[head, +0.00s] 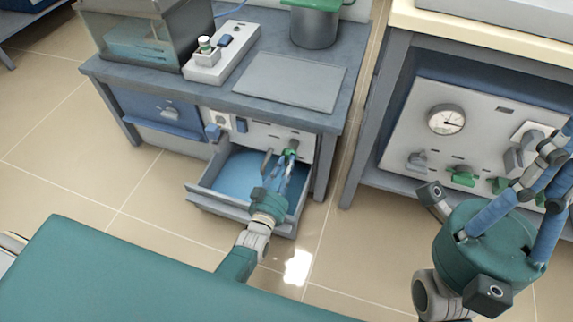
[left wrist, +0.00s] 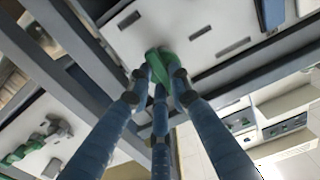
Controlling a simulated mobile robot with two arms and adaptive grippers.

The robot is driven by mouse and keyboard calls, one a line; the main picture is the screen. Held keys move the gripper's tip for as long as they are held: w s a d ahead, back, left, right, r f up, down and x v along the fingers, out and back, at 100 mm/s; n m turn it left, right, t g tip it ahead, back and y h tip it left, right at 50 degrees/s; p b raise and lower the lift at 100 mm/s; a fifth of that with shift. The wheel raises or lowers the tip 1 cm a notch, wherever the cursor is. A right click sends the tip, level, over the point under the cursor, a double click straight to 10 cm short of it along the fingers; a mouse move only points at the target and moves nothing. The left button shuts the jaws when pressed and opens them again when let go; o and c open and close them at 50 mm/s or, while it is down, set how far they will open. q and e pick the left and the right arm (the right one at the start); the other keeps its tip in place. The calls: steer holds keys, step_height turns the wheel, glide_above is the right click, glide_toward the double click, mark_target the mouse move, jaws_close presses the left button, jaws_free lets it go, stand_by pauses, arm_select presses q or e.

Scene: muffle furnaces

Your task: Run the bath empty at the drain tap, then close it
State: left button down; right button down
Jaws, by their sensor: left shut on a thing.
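The bath (head: 150,38), a clear-walled tank with some bluish water low inside, stands on the bench at the upper left. My left gripper (head: 289,157) reaches to the white panel under the bench top and is shut on a green tap handle (head: 291,152). The left wrist view shows its blue fingers closed around the green handle (left wrist: 160,62). The fingers partly hide the handle. I cannot tell how far the tap is turned. My right gripper (head: 548,160) is away at the right edge, in front of another panel, with its fingertips hard to make out.
An open drawer (head: 205,199) with a blue inside lies below the panel, under my left arm. A grey lever (head: 266,161) is beside the tap. A green-lidded pot (head: 314,28) and a white switch box (head: 222,55) stand on the bench. A gauge (head: 446,120) and several taps are on the right panel.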

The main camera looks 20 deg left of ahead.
arm_select(q)
steer(key=shift+f, duration=0.1)
steer(key=c, duration=1.6)
jaws_free()
steer(key=shift+o, duration=0.2)
steer(key=shift+s, duration=0.1)
steer(key=s, duration=1.1)
steer(key=shift+s+a, duration=0.2)
steer(key=shift+s, duration=0.2)
